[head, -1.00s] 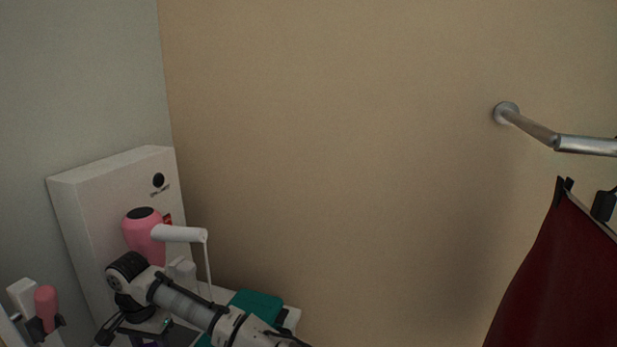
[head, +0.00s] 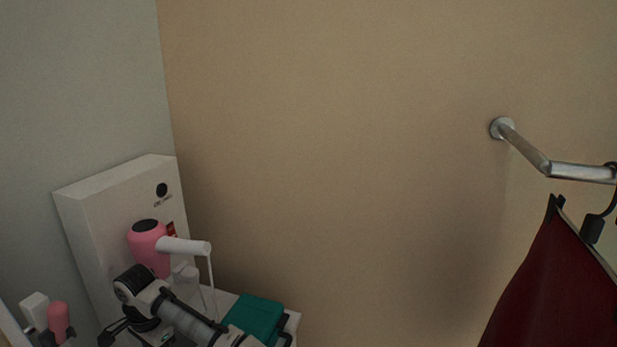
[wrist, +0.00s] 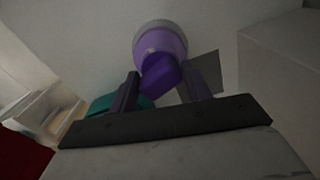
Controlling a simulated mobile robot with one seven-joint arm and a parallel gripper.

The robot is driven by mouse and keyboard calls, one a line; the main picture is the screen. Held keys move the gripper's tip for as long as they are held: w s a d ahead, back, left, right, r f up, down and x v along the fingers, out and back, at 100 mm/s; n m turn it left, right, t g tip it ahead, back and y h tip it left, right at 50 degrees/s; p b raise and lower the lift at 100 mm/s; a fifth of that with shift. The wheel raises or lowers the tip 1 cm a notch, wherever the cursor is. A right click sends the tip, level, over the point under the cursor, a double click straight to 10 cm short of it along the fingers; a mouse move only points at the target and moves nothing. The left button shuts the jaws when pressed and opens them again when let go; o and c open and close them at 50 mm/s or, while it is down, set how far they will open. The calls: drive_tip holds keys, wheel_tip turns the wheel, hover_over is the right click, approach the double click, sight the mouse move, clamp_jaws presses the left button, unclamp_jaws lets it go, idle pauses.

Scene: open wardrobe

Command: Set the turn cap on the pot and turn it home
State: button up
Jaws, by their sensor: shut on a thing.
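In the wrist view, my gripper (wrist: 169,78) has its two dark fingers around a dark purple block, which I take for the grip of the turn cap (wrist: 158,80). Beyond it is a rounder, lighter purple body (wrist: 162,42) with a pale grey rim at its far edge. I cannot tell whether this body is part of the cap or the pot, nor whether cap and pot touch. In the head view, my gripper (head: 112,335) is at the lower left, partly cut off by the frame. No purple shows there.
A pink and white dryer-like thing (head: 150,248) stands by a white panel (head: 95,225), close behind my wrist. A teal box (head: 255,318) lies to the right of my arm. A dark red garment (head: 545,285) hangs below a metal rail (head: 525,150) at the right.

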drive_tip(key=shift+r+m+p, duration=0.15)
drive_tip(key=shift+m+p, duration=0.75)
drive_tip(key=shift+p, duration=0.1)
drive_tip(key=shift+m, duration=0.8)
drive_tip(key=o, duration=1.1)
drive_tip(key=shift+c, duration=1.2)
